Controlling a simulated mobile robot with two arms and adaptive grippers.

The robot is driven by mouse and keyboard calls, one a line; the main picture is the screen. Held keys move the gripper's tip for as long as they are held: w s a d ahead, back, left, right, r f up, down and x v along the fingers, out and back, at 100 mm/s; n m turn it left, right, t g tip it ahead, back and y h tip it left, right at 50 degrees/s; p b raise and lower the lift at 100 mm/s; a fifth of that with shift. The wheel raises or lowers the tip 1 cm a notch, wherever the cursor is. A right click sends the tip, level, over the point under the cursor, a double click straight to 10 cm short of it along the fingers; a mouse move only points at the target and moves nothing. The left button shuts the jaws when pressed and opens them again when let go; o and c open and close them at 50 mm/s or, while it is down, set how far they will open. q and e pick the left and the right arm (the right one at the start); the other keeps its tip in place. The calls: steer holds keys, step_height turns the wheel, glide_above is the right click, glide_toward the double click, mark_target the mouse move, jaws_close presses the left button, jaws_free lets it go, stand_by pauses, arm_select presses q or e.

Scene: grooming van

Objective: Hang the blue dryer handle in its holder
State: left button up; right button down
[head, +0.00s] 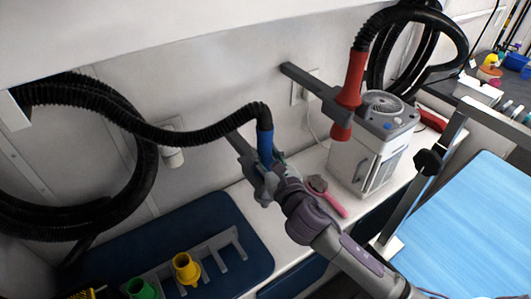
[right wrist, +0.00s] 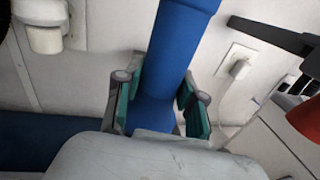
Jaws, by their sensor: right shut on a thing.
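The blue dryer handle (head: 265,146) hangs from a black corrugated hose, roughly upright, near the wall. My right gripper (head: 262,172) is shut on its lower part. In the right wrist view the blue handle (right wrist: 175,60) stands between the green-padded fingers of the right gripper (right wrist: 160,98). A grey bar (head: 237,141) shows just left of the handle and looks like its wall holder. Its front end is hidden by the handle and gripper, so I cannot tell whether they touch. My left gripper is not in view.
A red handle (head: 353,80) sits in a grey wall bracket (head: 308,82) to the right, above a white machine (head: 367,150). A pink-handled brush (head: 330,196) lies on the counter. Yellow (head: 186,267) and green (head: 141,289) nozzles stand on a blue mat (head: 215,213). A blue-topped table (head: 470,225) is at right.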

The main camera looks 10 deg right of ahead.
steer(key=shift+r, duration=0.1)
steer(key=c, duration=0.6)
jaws_free()
steer(key=shift+o, duration=0.6)
steer(key=o, duration=0.5)
steer(key=shift+s, duration=0.15)
steer(key=shift+s+d+p, duration=0.25)
steer(key=shift+s, duration=1)
steer(key=shift+s+d+p, duration=0.2)
steer(key=shift+s+p, duration=0.05)
steer(key=shift+s, duration=0.95)
steer(key=shift+s+d, duration=0.2)
steer(key=shift+s, duration=1)
steer(key=shift+s+d, duration=0.2)
steer(key=shift+s, duration=1)
